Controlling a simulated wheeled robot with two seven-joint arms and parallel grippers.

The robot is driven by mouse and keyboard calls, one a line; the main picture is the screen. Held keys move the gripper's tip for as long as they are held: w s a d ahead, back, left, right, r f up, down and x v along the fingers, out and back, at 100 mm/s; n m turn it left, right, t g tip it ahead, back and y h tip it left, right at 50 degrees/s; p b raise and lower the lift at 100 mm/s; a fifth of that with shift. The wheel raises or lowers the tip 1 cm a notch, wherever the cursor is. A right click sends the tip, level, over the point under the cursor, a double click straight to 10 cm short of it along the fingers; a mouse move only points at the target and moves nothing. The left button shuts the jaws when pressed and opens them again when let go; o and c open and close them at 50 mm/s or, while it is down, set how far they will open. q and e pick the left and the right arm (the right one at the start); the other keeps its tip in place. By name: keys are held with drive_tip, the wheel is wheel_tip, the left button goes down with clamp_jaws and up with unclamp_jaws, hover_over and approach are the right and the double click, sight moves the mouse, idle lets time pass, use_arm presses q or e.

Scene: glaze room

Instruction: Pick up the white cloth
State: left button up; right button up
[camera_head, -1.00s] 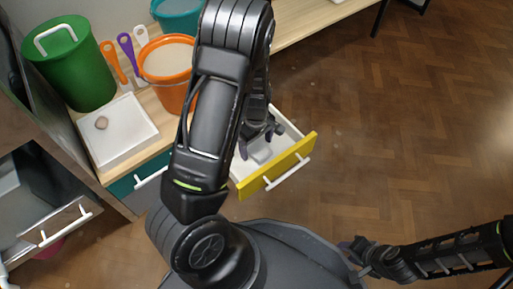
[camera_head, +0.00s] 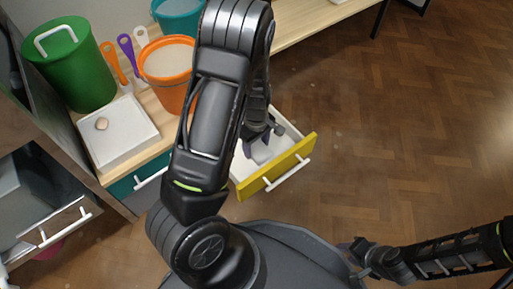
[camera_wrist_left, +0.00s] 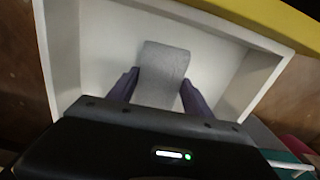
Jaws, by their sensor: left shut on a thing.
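The white cloth (camera_wrist_left: 164,62) looks light grey and lies inside the open drawer (camera_head: 283,168), which has white walls and a yellow front. My left gripper (camera_wrist_left: 160,88) reaches down into the drawer and is shut on the cloth, with one dark finger at each side of it. In the head view the left gripper (camera_head: 262,142) and the cloth are partly hidden by my arm. My right gripper (camera_head: 356,246) is at the lower right, away from the drawer; its jaws are too small to read.
The counter above holds a green lidded bin (camera_head: 72,70), an orange bucket (camera_head: 168,60), a teal bucket (camera_head: 178,14), several hanging or standing utensils and a white tray (camera_head: 122,145) with a small lump. Another drawer (camera_head: 55,225) stands open at left. The wooden floor at right is clear.

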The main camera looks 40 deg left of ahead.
sight(256, 147)
use_arm(q)
wheel_tip(256, 147, up, 10)
drive_tip(key=p, duration=0.5)
drive_tip(key=shift+p, duration=0.35)
